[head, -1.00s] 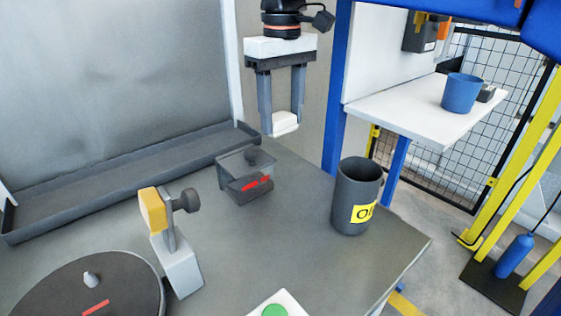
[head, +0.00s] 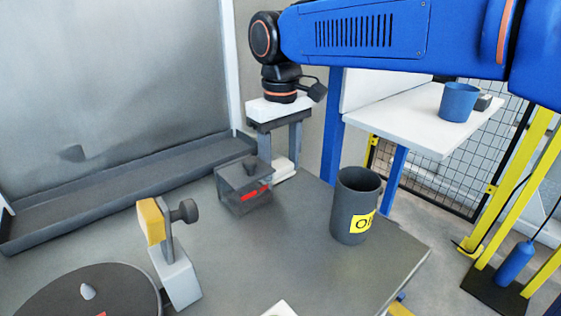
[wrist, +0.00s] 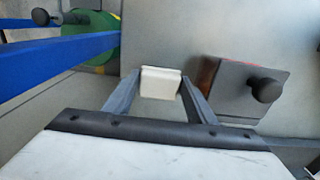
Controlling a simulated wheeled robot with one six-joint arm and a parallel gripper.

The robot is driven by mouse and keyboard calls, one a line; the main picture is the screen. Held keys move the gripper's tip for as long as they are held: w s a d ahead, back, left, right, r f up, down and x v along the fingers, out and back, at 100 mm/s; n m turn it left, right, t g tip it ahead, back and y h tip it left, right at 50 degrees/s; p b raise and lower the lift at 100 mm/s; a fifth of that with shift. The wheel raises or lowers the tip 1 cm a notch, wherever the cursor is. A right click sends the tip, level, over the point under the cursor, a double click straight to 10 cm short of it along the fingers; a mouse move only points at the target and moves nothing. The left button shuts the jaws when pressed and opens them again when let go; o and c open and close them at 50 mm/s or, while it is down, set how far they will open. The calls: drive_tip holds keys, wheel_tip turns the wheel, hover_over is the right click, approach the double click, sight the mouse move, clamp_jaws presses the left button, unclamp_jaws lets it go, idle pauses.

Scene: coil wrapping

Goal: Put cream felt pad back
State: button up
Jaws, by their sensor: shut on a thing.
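The cream felt pad (head: 284,171) is a small pale block between the fingers of my gripper (head: 281,167), low over the far part of the grey table (head: 290,225). In the wrist view the pad (wrist: 160,83) sits between the two grey fingertips (wrist: 160,87), which are shut on it. Whether its underside touches the table I cannot tell.
The box has a round knob and a red mark; it stands close beside my gripper. A dark mug (head: 352,205) with a yellow label stands to the right. A grey-and-yellow stand (head: 172,255) and a round dark disc (head: 80,296) are nearer. Open table lies between.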

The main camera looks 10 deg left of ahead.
sight(281, 165)
drive_tip(key=shift+f, duration=0.1)
drive_tip(key=o, duration=0.8)
drive_tip(key=shift+c, duration=0.2)
wheel_tip(281, 165, up, 12)
